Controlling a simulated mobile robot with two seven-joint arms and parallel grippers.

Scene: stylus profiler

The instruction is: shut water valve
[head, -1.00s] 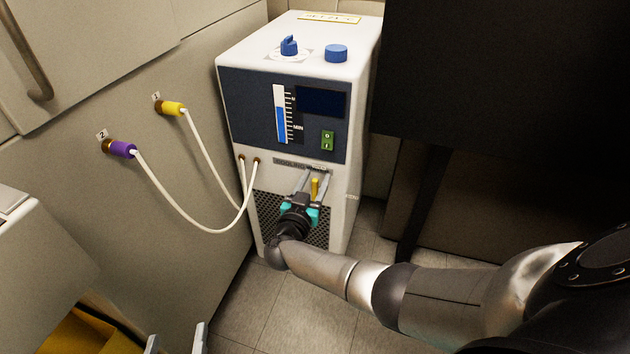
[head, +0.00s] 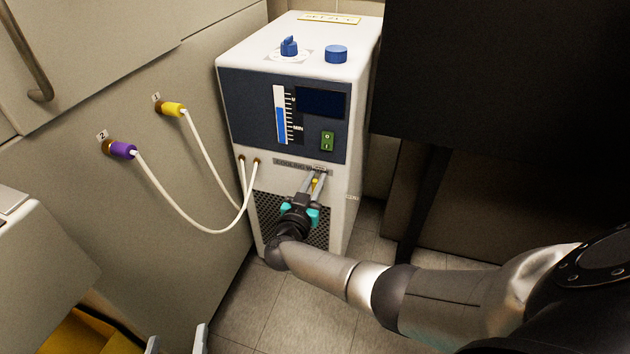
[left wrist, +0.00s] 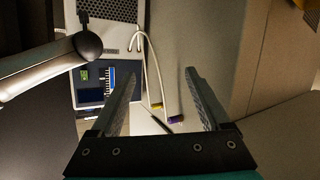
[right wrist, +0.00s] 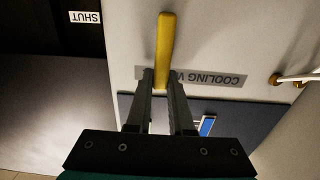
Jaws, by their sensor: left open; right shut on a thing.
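The yellow valve handle (right wrist: 166,45) is on the front of the white chiller (head: 350,165), by the grey "COOLING W..." label (right wrist: 215,78). My right gripper (right wrist: 162,78) is shut on it, one finger on each side. In the right wrist view the handle runs straight up from between the fingertips. In the head view only a little of the yellow handle (head: 315,184) shows between the fingers of my right gripper (head: 316,178). A "SHUT" tag (right wrist: 86,17) is left of the handle in the right wrist view. My left gripper (head: 176,342) is open and empty, far from the valve.
White hoses (head: 180,215) run from the chiller to a yellow fitting (head: 172,109) and a purple fitting (head: 122,150) on the left wall. Blue knobs (head: 336,53) stand on top. A dark panel (head: 500,80) is close at right. Floor (head: 250,310) is clear in front.

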